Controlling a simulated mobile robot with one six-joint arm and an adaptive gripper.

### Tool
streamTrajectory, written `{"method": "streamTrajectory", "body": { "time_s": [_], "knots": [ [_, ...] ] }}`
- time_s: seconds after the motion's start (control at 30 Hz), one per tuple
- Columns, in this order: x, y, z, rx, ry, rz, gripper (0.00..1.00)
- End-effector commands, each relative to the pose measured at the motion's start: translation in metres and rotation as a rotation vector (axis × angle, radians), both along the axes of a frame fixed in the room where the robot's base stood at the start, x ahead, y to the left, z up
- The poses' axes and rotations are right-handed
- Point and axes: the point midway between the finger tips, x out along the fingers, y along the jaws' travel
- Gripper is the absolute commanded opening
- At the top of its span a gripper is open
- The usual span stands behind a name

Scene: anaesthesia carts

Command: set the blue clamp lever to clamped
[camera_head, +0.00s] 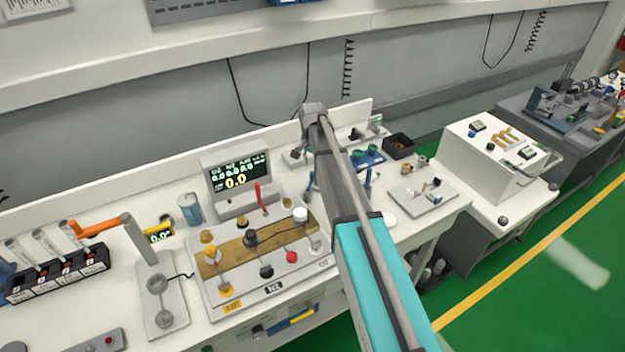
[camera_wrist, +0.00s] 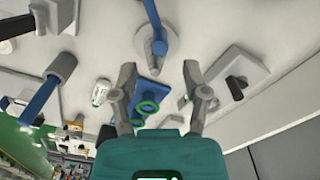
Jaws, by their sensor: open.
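In the wrist view, a blue lever (camera_wrist: 156,22) is mounted on a grey round pivot (camera_wrist: 158,46) fixed to the light work surface. My gripper (camera_wrist: 160,72) is open and empty, its two fingers spread with the pivot beyond them and apart from it. A second blue bar (camera_wrist: 42,102) with a dark grey sleeve shows at the left. In the head view, one blue upright piece (camera_head: 367,178) stands right of my arm and another blue piece (camera_head: 310,181) left of it. I cannot tell which matches the lever. My arm hides the fingers and part of the bench there.
A blue plate with green rings (camera_head: 369,158) lies near the bench's back, beside a dark bin (camera_head: 398,146). A grey plate with small fittings (camera_head: 423,192) lies at the right. A panel with knobs (camera_head: 262,266) and a lit display (camera_head: 238,178) stand left of my arm.

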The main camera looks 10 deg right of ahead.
Motion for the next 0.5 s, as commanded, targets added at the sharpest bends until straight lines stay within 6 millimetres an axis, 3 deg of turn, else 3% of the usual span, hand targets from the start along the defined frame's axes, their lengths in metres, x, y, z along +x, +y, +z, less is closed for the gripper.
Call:
{"method": "streamTrajectory", "body": {
  "time_s": [0.5],
  "knots": [
    [0.0,0.001,-0.042,0.0,0.0,0.001,0.59]
  ]
}}
